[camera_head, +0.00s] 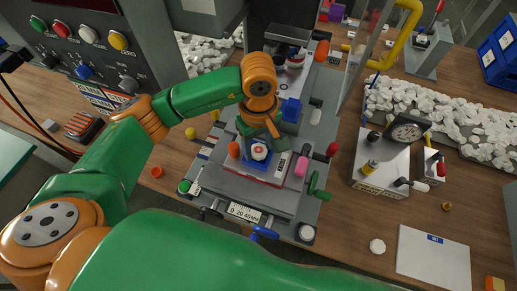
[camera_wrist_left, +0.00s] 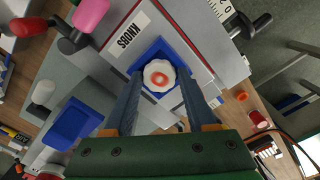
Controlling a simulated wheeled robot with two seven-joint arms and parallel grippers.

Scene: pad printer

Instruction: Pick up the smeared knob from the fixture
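The smeared knob (camera_head: 259,151) is white with a scalloped edge and an orange-red, ring-like mark on top. It sits in the blue fixture (camera_head: 247,162) on the pad printer's grey table. In the left wrist view the knob (camera_wrist_left: 159,76) lies in its blue fixture (camera_wrist_left: 150,48), beside a plate lettered KNOBS. My left gripper (camera_head: 258,138) is over the fixture and points down at it. In the left wrist view its two fingers (camera_wrist_left: 160,84) are apart, with the knob showing between their tips. I cannot tell whether either finger touches it. My right gripper is not in view.
Pink (camera_head: 301,166) and orange (camera_head: 233,149) handles flank the fixture closely. A blue block (camera_head: 291,110) stands behind it. A gauge stand (camera_head: 380,160) and a white sheet (camera_head: 433,257) are at the right. White knobs fill trays (camera_head: 440,120) at the back right.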

